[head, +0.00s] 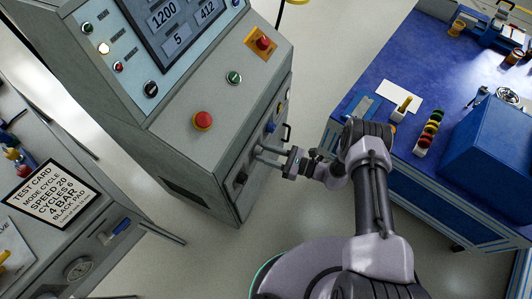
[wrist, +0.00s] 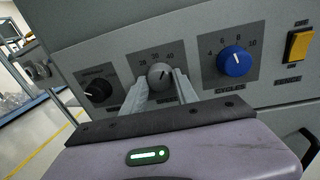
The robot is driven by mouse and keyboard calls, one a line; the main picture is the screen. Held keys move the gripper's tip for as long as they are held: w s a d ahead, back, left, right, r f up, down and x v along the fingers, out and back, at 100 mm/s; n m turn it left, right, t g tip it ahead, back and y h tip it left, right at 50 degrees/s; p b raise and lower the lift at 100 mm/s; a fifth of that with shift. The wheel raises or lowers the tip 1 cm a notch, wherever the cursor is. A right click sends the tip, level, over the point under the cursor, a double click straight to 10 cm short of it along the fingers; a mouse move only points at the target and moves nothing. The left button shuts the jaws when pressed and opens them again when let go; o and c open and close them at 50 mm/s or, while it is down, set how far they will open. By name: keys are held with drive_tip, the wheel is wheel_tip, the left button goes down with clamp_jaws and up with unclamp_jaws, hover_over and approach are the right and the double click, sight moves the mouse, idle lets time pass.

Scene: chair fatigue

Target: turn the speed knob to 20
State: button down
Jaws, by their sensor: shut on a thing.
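The speed knob (wrist: 160,75) is a grey dial in the middle of a row of three in the wrist view. Numbers up to 40 curve above it, with 30 near its top. A pale mark on it points roughly upward, but its exact reading is too small to tell. My gripper (wrist: 161,88) is shut on this knob, one finger on each side, partly covering the label below. In the head view my gripper (head: 264,155) reaches the right side face of the grey console (head: 215,130); the knob is hidden there by the fingers.
A black knob (wrist: 97,88) is left of the speed knob, a blue cycles knob (wrist: 235,62) right, and a yellow switch (wrist: 299,45) farther right. A test card (head: 50,193) reads speed 20. A blue bench (head: 400,65) stands right of the console.

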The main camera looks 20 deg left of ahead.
drive_tip(key=n, duration=0.7)
drive_tip(key=shift+s+n+h+p, duration=0.1)
drive_tip(key=shift+n+h+p, duration=0.2)
drive_tip(key=shift+h+p, duration=0.1)
drive_tip(key=n+p, duration=0.1)
drive_tip(key=n, duration=0.3)
drive_tip(key=shift+r+t, duration=0.1)
drive_tip(key=shift+t, duration=0.2)
drive_tip(key=shift+s+n+p, duration=0.1)
drive_tip(key=shift+n+p, duration=0.2)
drive_tip(key=shift+n, duration=1)
drive_tip(key=shift+t, duration=0.3)
drive_tip(key=c, duration=0.9)
unclamp_jaws()
drive_tip(key=shift+c, duration=0.2)
